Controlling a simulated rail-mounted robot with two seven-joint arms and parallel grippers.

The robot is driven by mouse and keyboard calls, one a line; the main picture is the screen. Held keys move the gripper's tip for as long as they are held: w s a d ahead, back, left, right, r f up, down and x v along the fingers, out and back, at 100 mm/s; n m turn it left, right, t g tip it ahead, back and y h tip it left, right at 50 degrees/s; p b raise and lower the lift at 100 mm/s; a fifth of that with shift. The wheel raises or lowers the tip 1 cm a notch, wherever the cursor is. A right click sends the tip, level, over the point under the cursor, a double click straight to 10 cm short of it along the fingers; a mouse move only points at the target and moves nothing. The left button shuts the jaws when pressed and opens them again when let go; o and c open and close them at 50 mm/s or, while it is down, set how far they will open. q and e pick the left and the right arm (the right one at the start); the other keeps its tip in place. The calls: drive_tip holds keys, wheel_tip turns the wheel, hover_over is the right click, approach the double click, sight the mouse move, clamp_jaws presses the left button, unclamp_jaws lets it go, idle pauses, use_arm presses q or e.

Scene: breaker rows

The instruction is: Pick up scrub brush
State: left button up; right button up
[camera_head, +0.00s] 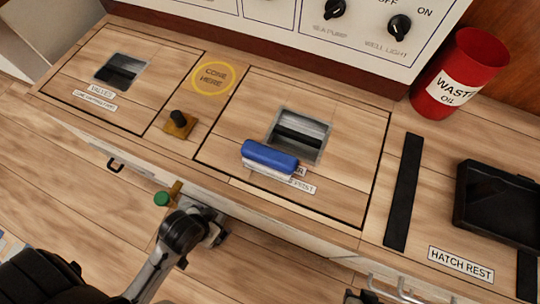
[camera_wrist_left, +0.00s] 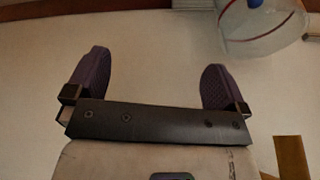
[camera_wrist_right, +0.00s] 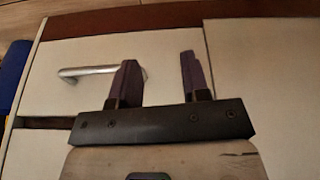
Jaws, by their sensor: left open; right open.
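The scrub brush (camera_head: 270,156) has a blue back and pale bristles. In the head view it lies on the wooden counter at the front edge of the right-hand square opening (camera_head: 298,134), partly covering a label. My right gripper (camera_wrist_right: 159,60) is open and empty in its wrist view, in front of a pale cabinet front. Only a small dark part of it (camera_head: 360,297) shows at the bottom of the head view, below the counter edge and away from the brush. My left gripper (camera_wrist_left: 156,60) is open and empty in its wrist view, before a plain pale surface.
A red waste oil bin (camera_head: 459,72) stands at the back right. A black tray (camera_head: 497,198) and a black strip (camera_head: 404,192) lie at right. A small knob (camera_head: 179,120) stands left of the brush. Silver handles (camera_head: 396,289) and a green knob (camera_head: 161,199) stick out in front.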

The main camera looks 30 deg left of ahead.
use_arm(q)
drive_tip(key=shift+c, duration=0.4)
drive_tip(key=c, duration=0.4)
